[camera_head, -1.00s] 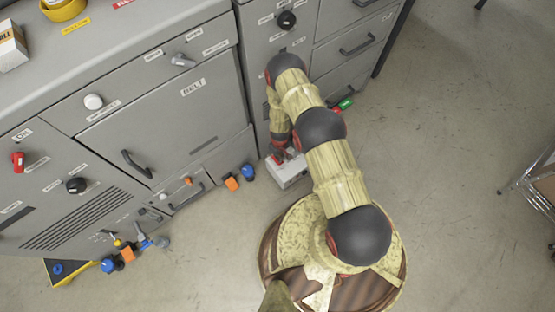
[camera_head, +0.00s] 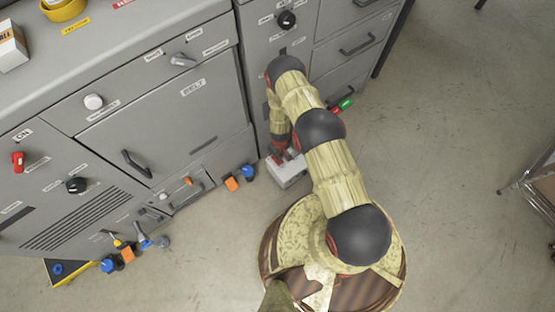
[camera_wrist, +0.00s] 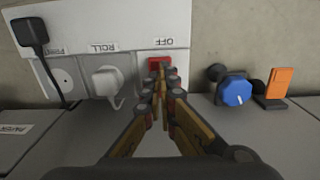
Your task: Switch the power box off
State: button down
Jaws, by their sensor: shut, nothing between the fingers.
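The power box is a pale box (camera_head: 288,175) low by the cabinet foot in the head view, partly hidden by my arm. In the wrist view its white face (camera_wrist: 122,22) fills the upper left, with upside-down labels PRINT, ROLL and OFF. A red switch (camera_wrist: 158,62) sits by the OFF label. My gripper (camera_wrist: 163,77) is shut and empty, its fingertips right in front of the red switch and overlapping its lower part. I cannot tell whether they touch it. In the head view my gripper (camera_head: 280,154) is at the box's near top edge.
A black plug (camera_wrist: 30,32) and a white plug (camera_wrist: 107,82) are in the box left of the switch. A blue knob (camera_wrist: 234,90) and an orange switch (camera_wrist: 278,84) lie to its right. The grey cabinet (camera_head: 165,130) stands close; open floor (camera_head: 440,150) is on the right.

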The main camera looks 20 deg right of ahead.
jog(key=shift+f, duration=1.25)
dwell(0.6)
jog(key=shift+r, duration=0.1)
jog(key=shift+r+p, duration=2.15)
jog(key=shift+r, duration=1.25)
jog(key=s+a+r+m+g, duration=0.1)
jog(key=s+m+g, duration=0.15)
jog(key=s, duration=0.75)
notch_tip(320, 180, up, 45)
jog(key=w+m+g, duration=0.1)
jog(key=s+r+t+p, duration=0.1)
jog(key=s+r+t, duration=0.2)
jog(key=r, duration=0.9)
jog(key=s+r+t+p, duration=0.1)
jog(key=s+r+t, duration=0.2)
jog(key=r, duration=0.9)
jog(key=s+d+r+t, duration=0.1)
jog(key=s+r+t, duration=0.2)
jog(key=s+r, duration=0.4)
notch_tip(320, 180, up, 6)
jog(key=shift+f+p, duration=0.1)
jog(key=shift+p, duration=0.3)
